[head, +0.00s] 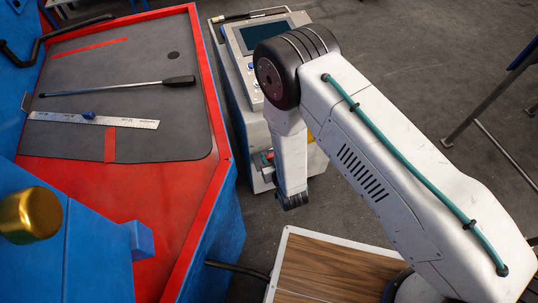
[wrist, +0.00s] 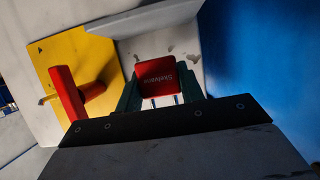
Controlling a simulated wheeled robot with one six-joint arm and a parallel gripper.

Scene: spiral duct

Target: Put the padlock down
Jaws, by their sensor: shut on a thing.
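The red padlock (wrist: 160,77) shows in the wrist view, its printed face toward the camera. The lettering reads upside down and is not clear. Bright metal legs of its shackle show at its lower edge, toward my gripper's palm. My gripper (wrist: 158,92) is shut on it, with a dark green finger at each side. In the head view my arm reaches down near the grey machine, and I cannot make out the padlock or the fingertips there.
A red rotary handle (wrist: 68,94) on a yellow plate (wrist: 75,60) is close to the left of my gripper in the wrist view. A blue wall (wrist: 275,70) is at the right. In the head view, a red-edged table (head: 190,190) holds a ruler (head: 95,120) and a rod (head: 120,87).

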